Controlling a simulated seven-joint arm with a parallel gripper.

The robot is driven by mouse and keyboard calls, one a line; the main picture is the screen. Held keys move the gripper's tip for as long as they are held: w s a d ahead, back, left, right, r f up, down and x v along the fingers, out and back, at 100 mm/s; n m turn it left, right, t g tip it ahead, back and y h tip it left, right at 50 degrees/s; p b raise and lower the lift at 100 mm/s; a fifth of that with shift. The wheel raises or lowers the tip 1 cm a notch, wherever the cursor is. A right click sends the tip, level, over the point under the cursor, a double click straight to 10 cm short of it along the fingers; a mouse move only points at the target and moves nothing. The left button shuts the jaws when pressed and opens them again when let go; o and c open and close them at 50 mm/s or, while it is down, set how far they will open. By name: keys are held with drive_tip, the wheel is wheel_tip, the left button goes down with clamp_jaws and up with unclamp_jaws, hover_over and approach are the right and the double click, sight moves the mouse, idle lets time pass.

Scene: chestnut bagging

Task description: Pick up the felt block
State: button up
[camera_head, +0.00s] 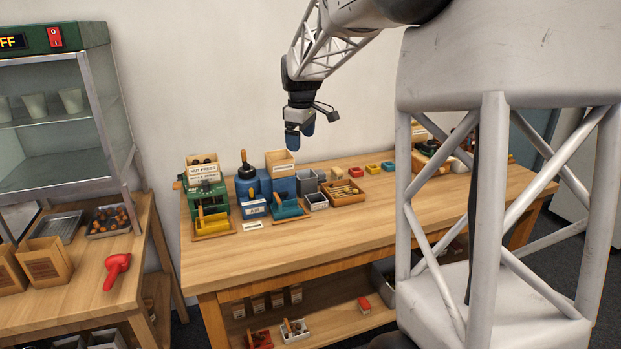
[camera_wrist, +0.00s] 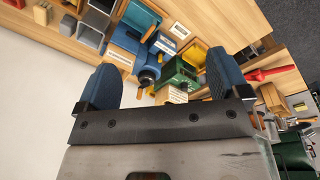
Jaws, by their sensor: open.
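I cannot tell for sure which thing is the felt block. My gripper (camera_head: 300,133) hangs above the back of the bench, apart from everything. Its two blue-padded fingers are spread wide in the wrist view (camera_wrist: 163,65), with nothing held between them.
The wooden bench (camera_head: 340,238) carries a green machine (camera_head: 207,197), a blue machine (camera_head: 249,182), a teal tray (camera_head: 287,209) and a wooden tray (camera_head: 345,194). Small coloured dishes (camera_head: 372,170) sit farther right. A red scoop (camera_head: 115,270) lies on the left table. The bench front is clear.

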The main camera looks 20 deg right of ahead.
drive_tip(key=w+d+f+n, duration=0.2)
drive_tip(key=w+d+f, duration=0.2)
drive_tip(key=w, duration=0.6)
drive_tip(key=w+d+f+n, duration=0.2)
drive_tip(key=w+d+f, duration=0.3)
drive_tip(key=w, duration=0.4)
drive_tip(key=n+g, duration=0.1)
drive_tip(key=n, duration=0.4)
hover_over(318, 172)
drive_tip(key=f, duration=1.5)
drive_tip(key=shift+s+a+f, duration=0.2)
drive_tip(key=shift+s+f, duration=0.1)
drive_tip(key=shift+f, duration=0.1)
drive_tip(key=shift+w+d+f, duration=0.15)
drive_tip(key=shift+d+f, duration=0.05)
drive_tip(key=shift+f, duration=0.1)
drive_tip(key=shift+f, duration=1.3)
drive_tip(key=shift+w+f, duration=0.1)
drive_tip(key=shift+f, duration=2.5)
